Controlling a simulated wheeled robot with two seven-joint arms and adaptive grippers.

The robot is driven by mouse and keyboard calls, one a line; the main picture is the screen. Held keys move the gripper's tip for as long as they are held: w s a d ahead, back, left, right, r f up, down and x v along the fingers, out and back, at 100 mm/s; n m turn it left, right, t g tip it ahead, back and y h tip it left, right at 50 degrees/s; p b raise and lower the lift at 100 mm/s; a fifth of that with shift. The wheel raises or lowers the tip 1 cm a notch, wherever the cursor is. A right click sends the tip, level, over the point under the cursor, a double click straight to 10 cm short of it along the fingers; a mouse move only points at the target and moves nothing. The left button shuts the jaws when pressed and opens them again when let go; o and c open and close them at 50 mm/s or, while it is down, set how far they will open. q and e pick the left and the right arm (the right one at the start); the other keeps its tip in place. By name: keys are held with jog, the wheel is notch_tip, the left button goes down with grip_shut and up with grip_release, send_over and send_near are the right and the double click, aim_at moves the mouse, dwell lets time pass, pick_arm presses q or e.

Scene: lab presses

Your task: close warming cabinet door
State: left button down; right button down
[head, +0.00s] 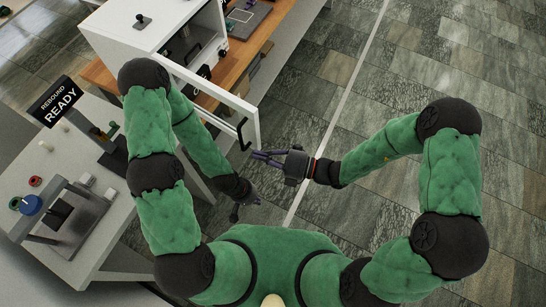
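The white warming cabinet (150,27) stands on a wooden bench at the upper left. Its door (208,87) is swung open, sticking out toward the lower right, with a black handle (242,133) near its free edge. My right gripper (262,157) points left, just below and right of the handle; its fingers look apart from the handle, and their gap is too small to judge. My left gripper (246,208) is lower, below the door, with its fingers spread and nothing seen between them. My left arm hides part of the cabinet front and door.
A white table (75,150) at the left holds a press (62,212) with a blue knob and a black "REBOUND READY" sign (55,102). The wooden bench (262,30) continues behind the door. Open tiled floor lies at the right.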

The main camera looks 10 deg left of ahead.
aim_at(257, 144)
jog(key=shift+w+a+b, duration=0.15)
jog(key=shift+w+a, duration=0.15)
jog(key=shift+w, duration=0.35)
jog(key=shift+w+a+b, duration=0.1)
jog(key=shift+w+a, duration=0.25)
jog(key=shift+w, duration=0.35)
jog(key=shift+w+a+b, duration=0.15)
jog(key=shift+w+a, duration=0.15)
jog(key=shift+w, duration=0.35)
